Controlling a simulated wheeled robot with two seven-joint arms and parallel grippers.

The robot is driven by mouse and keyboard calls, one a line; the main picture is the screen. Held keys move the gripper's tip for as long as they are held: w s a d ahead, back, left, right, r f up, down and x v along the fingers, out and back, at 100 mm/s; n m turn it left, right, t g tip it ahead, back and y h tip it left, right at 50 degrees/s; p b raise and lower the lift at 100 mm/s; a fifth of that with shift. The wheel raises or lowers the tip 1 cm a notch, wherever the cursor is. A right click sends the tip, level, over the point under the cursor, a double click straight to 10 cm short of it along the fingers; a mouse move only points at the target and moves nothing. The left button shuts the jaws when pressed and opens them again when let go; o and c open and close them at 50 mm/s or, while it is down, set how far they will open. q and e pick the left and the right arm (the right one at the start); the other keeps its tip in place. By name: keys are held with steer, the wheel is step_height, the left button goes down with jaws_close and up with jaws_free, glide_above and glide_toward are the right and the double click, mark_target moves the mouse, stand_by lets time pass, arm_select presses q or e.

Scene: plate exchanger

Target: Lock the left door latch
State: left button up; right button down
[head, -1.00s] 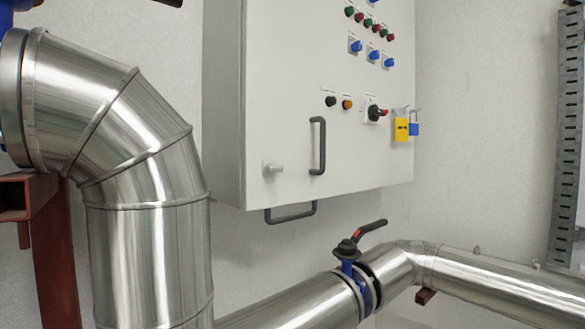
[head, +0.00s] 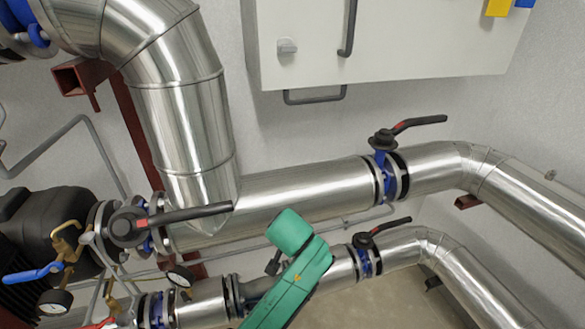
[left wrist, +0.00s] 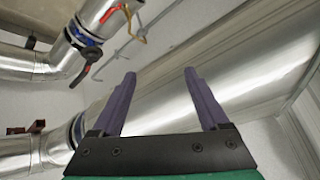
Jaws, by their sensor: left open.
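The white control cabinet (head: 420,45) hangs on the wall at the top of the head view. A small light-grey latch knob (head: 287,47) sits on the lower left of its door, left of a dark vertical handle (head: 348,28). My left gripper (left wrist: 160,73) shows in the left wrist view as two purple fingers spread apart, with nothing between them and a silver pipe behind. The latch does not show in that view. In the head view, a teal part of my arm is low in the middle, well below the latch; its fingers cannot be made out. My right gripper is not in view.
A thick silver pipe (head: 290,207) with a black-handled valve (head: 383,140) runs below the cabinet, and a bent pipe (head: 165,90) rises at the left. A dark loop handle (head: 315,98) hangs under the cabinet. The wall between cabinet and pipe is mostly clear.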

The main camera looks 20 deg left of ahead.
arm_select(q)
step_height(320, 180, up, 15)
steer(key=w+d+n+t+y, duration=0.1)
steer(key=w+d+t, duration=0.1)
steer(key=n+t+y+p, duration=0.1)
steer(key=n+t+y, duration=0.4)
steer(key=n+y, duration=0.15)
glide_toward(289, 48)
steer(key=p+x, duration=0.7)
steer(key=x, duration=0.1)
steer(key=shift+w+a+r, duration=0.1)
steer(key=shift+a+r, duration=0.05)
steer(key=shift+w, duration=0.2)
jaws_close()
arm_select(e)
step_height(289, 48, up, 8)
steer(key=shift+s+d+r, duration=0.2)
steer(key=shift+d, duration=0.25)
